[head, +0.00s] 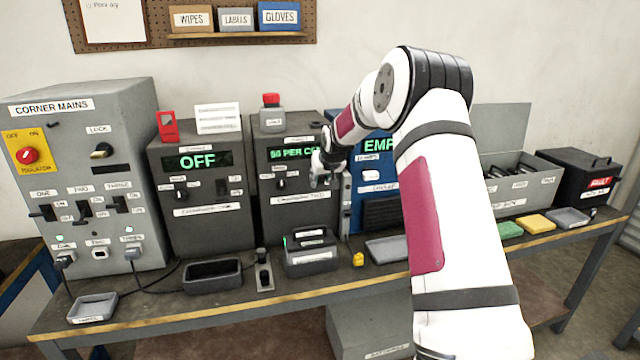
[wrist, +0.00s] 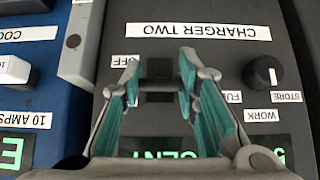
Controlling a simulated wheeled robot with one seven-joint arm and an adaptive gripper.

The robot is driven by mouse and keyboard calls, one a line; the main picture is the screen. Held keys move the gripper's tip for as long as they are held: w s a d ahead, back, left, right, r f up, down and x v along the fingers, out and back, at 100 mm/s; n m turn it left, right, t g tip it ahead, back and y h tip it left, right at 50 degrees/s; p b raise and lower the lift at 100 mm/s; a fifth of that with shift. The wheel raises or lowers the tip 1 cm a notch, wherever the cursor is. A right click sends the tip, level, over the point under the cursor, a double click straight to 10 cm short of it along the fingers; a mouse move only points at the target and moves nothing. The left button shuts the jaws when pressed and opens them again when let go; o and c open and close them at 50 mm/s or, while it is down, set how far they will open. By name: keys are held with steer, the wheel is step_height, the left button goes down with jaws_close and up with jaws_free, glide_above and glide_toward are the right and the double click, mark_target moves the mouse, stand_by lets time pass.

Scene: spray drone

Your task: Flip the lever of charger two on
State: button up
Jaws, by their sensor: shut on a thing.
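Charger two (head: 304,210) is a dark grey box with a green display that reads "50 PER CE", partly hidden by my gripper. Its label "CHARGER TWO" (wrist: 198,31) is upside down in the wrist view. Its small black lever (wrist: 159,71) is beside an "OFF" label. My gripper (wrist: 160,75) has its teal-padded fingers on either side of this lever, shut on it. In the head view my gripper (head: 322,172) is at the right part of the charger's front, and hides the lever there.
Charger one (head: 205,215), showing "OFF", stands to the left, beside the corner mains cabinet (head: 85,185). A blue box (head: 377,215) stands close on the right. A battery (head: 311,260) and trays lie in front. A round knob (wrist: 263,72) is near the gripper.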

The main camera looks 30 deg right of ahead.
steer(key=shift+w+r+g, duration=0.1)
steer(key=shift+r+g, duration=0.05)
steer(key=shift+g, duration=0.15)
stand_by(0.4)
steer(key=o, duration=1.2)
steer(key=v, duration=1.2)
steer(key=shift+d, duration=0.15)
